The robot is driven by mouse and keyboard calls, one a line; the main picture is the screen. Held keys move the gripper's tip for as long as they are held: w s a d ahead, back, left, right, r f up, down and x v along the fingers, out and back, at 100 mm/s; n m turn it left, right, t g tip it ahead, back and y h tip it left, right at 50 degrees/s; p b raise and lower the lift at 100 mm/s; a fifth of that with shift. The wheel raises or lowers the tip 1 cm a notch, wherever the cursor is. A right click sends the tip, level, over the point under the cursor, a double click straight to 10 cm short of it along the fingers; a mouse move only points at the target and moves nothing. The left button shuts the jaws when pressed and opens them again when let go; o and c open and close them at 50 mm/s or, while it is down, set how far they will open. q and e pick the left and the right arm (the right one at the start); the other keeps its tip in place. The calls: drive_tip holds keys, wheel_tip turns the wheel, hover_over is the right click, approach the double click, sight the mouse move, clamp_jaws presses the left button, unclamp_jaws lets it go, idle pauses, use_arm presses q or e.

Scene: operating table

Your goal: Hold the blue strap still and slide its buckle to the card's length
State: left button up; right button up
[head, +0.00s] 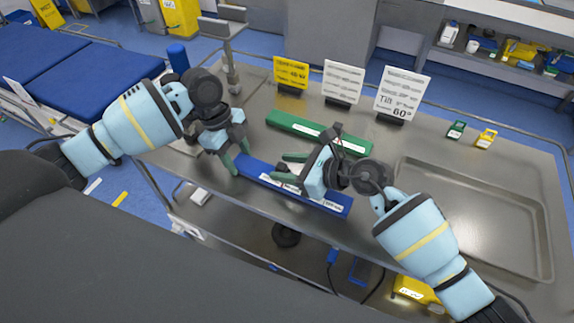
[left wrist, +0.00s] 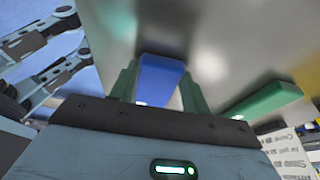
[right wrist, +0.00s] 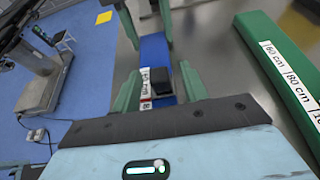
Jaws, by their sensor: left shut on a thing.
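The blue strap (head: 338,205) lies slantwise along the near side of the steel table, with white labels on it. My left gripper (head: 235,165) is shut on its far-left end; the blue strap (left wrist: 160,78) sits between the green fingers in the left wrist view. A dark block, seemingly the buckle (right wrist: 188,80), sits on the strap beside a white label in the right wrist view. My right gripper (head: 290,168) is over the strap's middle, its fingers apart with the strap between them; the buckle is near its right finger. Cards stand behind: yellow (head: 291,73), white (head: 343,81), white "Tilt" 60° (head: 402,94).
A green bar (head: 318,133) with length labels lies behind the strap, close to my right gripper. A shallow steel tray (head: 480,225) fills the right of the table. Small green (head: 456,130) and yellow (head: 486,138) items lie at the back right.

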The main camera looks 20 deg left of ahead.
drive_tip(key=v, duration=1.2)
use_arm(q)
drive_tip(key=o, duration=1.1)
drive_tip(key=shift+c, duration=0.2)
drive_tip(key=shift+r, duration=0.15)
drive_tip(key=v, duration=1.1)
drive_tip(key=shift+r, duration=0.4)
drive_tip(key=shift+a, duration=0.15)
